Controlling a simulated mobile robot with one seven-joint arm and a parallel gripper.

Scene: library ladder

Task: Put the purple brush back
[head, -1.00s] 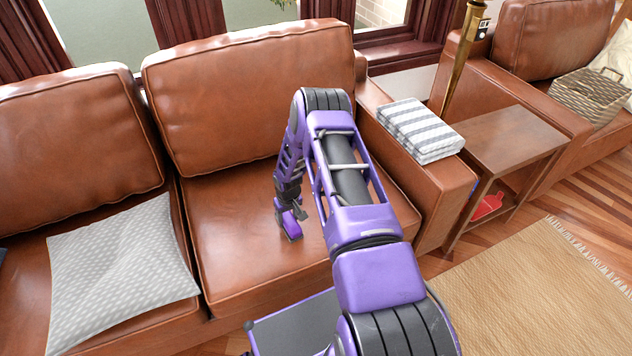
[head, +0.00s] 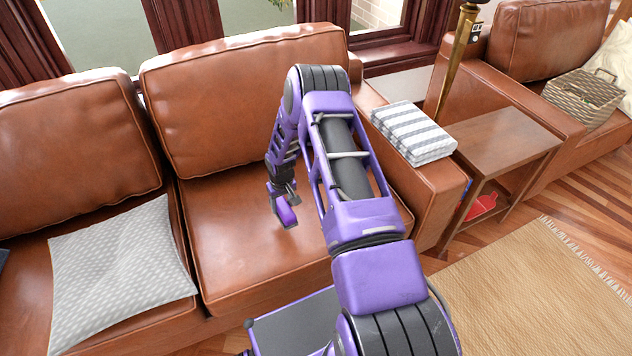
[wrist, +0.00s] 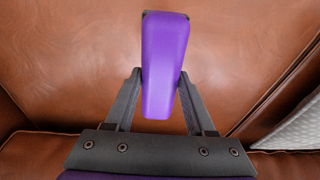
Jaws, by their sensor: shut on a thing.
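The purple brush (wrist: 165,45) is between the two dark fingers of my gripper (wrist: 161,78) in the wrist view, its smooth purple side toward the camera. The gripper is shut on it. In the head view my gripper (head: 284,198) hangs over the middle seat of the brown leather sofa (head: 225,240), with the brush (head: 287,214) below it. The brush appears to be clear of the seat cushion. Its bristles are not visible.
A small wooden side table (head: 505,140) stands right of the sofa arm, with a red dustpan-like item (head: 482,206) on its lower shelf. A striped folded cloth (head: 413,133) lies on the sofa arm. A grey cushion (head: 122,262) is at left. A rug (head: 530,295) covers the floor.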

